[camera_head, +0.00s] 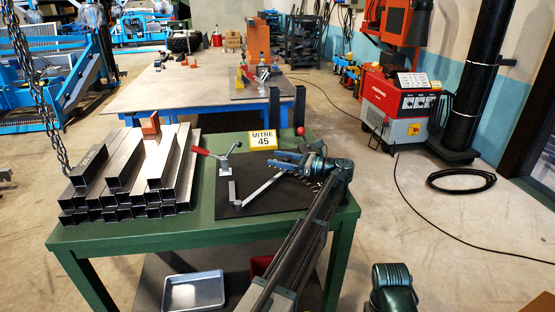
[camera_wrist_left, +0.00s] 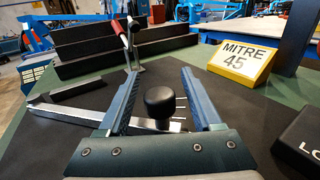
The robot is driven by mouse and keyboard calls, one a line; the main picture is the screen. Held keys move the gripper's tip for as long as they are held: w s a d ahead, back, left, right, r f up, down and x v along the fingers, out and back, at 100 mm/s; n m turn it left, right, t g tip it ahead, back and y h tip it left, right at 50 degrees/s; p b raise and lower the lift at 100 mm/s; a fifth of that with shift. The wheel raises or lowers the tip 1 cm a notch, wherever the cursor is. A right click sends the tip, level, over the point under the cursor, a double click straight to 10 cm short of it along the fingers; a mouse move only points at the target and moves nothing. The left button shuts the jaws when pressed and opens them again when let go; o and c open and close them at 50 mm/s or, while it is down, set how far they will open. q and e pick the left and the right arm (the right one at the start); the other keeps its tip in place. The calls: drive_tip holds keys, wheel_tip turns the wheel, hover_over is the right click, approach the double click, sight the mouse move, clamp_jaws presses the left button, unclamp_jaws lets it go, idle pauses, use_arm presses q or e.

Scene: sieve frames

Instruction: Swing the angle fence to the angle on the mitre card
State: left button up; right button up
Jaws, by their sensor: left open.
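The mitre card (camera_head: 263,140) is a yellow-edged block reading MITRE 45, at the back of the green bench's dark plate. It also shows in the left wrist view (camera_wrist_left: 242,55). The angle fence (camera_head: 262,190) is a silver bar lying slantwise on the plate; it also shows in the left wrist view (camera_wrist_left: 75,112). My left gripper (camera_head: 277,160) is above the fence's right end. In the left wrist view its open jaws (camera_wrist_left: 160,74) stand either side of a black knob (camera_wrist_left: 160,102), apart from it. The fence's angle reading cannot be made out. My right gripper is not in view.
A red-handled clamp (camera_head: 217,158) stands behind the fence. Stacked steel tubes (camera_head: 130,170) fill the bench's left side. A black box (camera_wrist_left: 302,138) with partly cut-off lettering is right of my left gripper. A red ball knob (camera_head: 300,131) is at the bench's back edge.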

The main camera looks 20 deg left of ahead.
use_arm(q)
drive_tip(key=d, duration=0.9)
drive_tip(key=w+d, duration=0.1)
drive_tip(key=d, duration=0.3)
drive_tip(key=shift+d, duration=0.15)
